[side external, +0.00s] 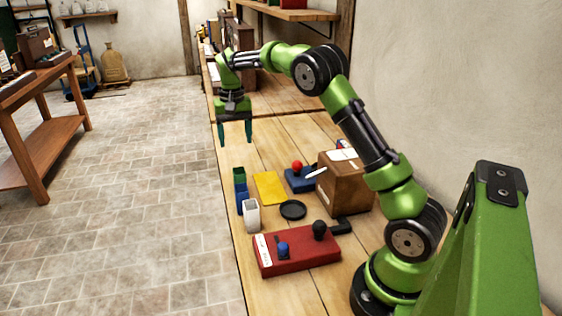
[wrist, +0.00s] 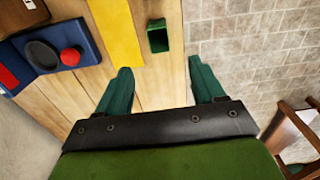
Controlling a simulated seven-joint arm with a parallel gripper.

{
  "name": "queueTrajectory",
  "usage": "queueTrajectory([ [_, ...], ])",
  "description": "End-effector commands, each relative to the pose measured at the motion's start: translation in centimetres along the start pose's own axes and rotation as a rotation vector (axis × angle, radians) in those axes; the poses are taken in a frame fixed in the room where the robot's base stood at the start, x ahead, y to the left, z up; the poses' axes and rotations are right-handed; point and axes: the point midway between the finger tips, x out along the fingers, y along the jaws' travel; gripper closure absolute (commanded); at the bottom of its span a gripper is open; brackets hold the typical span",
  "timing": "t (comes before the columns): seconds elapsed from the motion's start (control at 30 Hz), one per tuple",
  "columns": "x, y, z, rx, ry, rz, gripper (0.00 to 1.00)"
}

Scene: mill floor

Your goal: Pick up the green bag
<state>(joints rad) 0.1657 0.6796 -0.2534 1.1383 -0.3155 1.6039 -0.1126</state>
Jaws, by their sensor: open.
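A small green open-topped item (side external: 239,174), which looks like a box or stiff bag, stands near the table's left edge in the side view. It is the only green candidate for the green bag that I see. In the wrist view, the green item (wrist: 158,36) is upper centre, with its dark inside showing. My gripper (side external: 235,138) points down, above and beyond it in the side view. In the wrist view, the open fingers (wrist: 160,68) are empty and apart, with the green item ahead of the gap between them.
A blue container (side external: 242,193) and a white one (side external: 251,215) stand beside the green item. A yellow sheet (side external: 270,188), black dish (side external: 293,210), blue base with red knob (side external: 297,178), brown box (side external: 346,187) and red control box (side external: 297,252) lie rightward or nearer. The table edge is close.

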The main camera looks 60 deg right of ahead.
Motion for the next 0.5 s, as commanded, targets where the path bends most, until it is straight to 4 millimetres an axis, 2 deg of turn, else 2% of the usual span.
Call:
queueTrajectory([
  [0.1, 2.9, 0.0, 0.1, -0.001, -0.006, 0.003, 0.32],
  [0.3, 7.0, 0.0, 0.1, -0.001, -0.003, 0.001, 0.32],
  [0.5, 9.1, 0.0, 0.1, -0.001, 0.0, 0.0, 0.32],
])
